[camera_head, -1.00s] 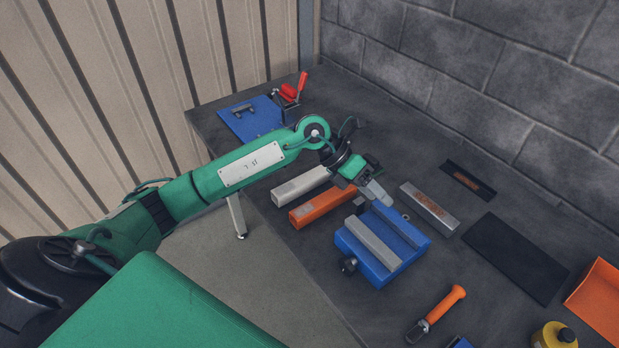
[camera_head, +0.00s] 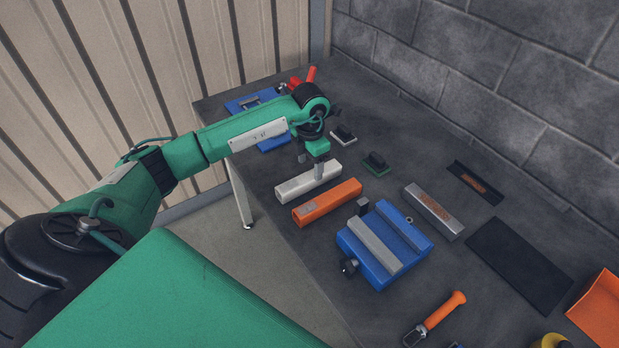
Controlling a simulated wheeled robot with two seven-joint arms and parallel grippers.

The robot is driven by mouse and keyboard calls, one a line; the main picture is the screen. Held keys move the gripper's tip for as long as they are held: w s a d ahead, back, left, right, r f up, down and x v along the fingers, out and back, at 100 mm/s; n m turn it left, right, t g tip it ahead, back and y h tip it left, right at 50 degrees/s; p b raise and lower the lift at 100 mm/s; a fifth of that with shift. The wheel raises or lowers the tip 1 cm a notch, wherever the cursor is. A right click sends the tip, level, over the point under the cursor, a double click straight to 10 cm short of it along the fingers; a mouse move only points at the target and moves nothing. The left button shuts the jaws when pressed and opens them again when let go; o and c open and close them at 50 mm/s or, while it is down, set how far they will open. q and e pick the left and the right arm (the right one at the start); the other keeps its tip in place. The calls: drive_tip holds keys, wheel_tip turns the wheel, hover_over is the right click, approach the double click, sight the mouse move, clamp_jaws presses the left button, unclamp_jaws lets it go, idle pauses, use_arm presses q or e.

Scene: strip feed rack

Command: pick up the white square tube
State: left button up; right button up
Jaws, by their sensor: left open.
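The white square tube (camera_head: 297,187) lies on the dark bench, just behind the orange square tube (camera_head: 328,203) and roughly parallel to it. My left gripper (camera_head: 312,167) points down over the white tube with its jaws open. One grey finger shows in front of the tube's right half and hides a little of it. The other finger shows at the tube's far side. I cannot tell whether either finger touches the tube. My right gripper is not in view.
A blue vise (camera_head: 408,238) stands right of the tubes. A grey metal bar (camera_head: 447,222), a black mat (camera_head: 520,262) and an orange-handled tool (camera_head: 437,315) lie further right. A blue plate with a red-handled clamp (camera_head: 310,75) is at the back left.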

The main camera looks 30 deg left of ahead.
sight(309, 176)
use_arm(q)
wheel_tip(309, 176, down, 5)
drive_tip(key=shift+f+p, duration=0.2)
drive_tip(key=shift+p, duration=1)
drive_tip(key=shift+a+f, duration=0.1)
drive_tip(key=shift+f, duration=0.1)
drive_tip(key=c, duration=1.3)
drive_tip(key=shift+w, duration=0.1)
clamp_jaws()
drive_tip(key=shift+r, duration=0.15)
